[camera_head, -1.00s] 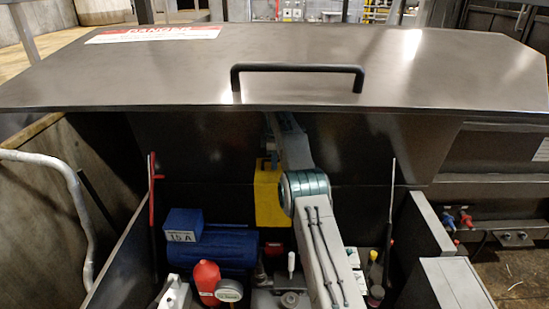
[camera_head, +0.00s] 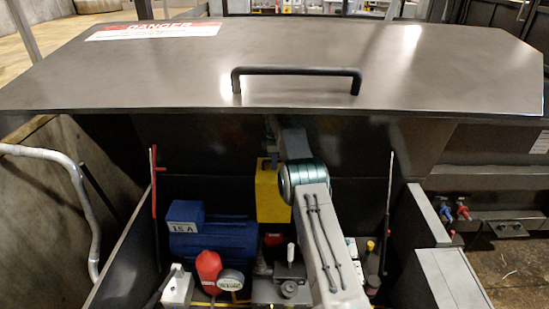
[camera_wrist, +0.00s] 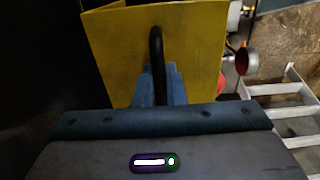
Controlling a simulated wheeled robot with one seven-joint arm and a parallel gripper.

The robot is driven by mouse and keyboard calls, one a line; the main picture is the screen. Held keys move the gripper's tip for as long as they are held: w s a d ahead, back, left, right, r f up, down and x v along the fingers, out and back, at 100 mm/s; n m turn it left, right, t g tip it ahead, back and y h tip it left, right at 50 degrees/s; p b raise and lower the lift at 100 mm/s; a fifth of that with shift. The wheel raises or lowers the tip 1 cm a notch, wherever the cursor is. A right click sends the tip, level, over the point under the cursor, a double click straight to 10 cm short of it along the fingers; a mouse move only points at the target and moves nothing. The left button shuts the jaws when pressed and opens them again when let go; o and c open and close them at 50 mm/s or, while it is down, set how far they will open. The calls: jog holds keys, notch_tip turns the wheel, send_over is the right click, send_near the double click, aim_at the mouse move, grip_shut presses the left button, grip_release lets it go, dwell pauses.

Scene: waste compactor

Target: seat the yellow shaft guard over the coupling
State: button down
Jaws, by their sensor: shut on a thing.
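The yellow shaft guard (camera_head: 270,194) hangs in the middle of the bay in the head view, to the right of the blue motor (camera_head: 214,242) and higher than it. In the wrist view the guard (camera_wrist: 197,42) fills the top middle, with its black handle (camera_wrist: 157,65) facing me. My gripper (camera_wrist: 157,88) is shut on that handle; its blue-grey fingers show on both sides of it. In the head view my arm hides the guard's right edge. The coupling is not clearly visible in either view.
A raised lid with a black handle (camera_head: 297,72) covers the bay from above. A red bottle (camera_head: 208,265), a round gauge (camera_head: 231,281) and a grey fitting (camera_head: 289,289) stand in front. Thin stays (camera_head: 154,210) rise at both sides. A ladder-like grey frame (camera_wrist: 283,108) shows at right.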

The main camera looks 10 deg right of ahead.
jog(key=shift+f+b, duration=0.75)
jog(key=shift+f, duration=1.5)
jog(key=shift+f+b, duration=10)
jog(key=shift+f, duration=4.65)
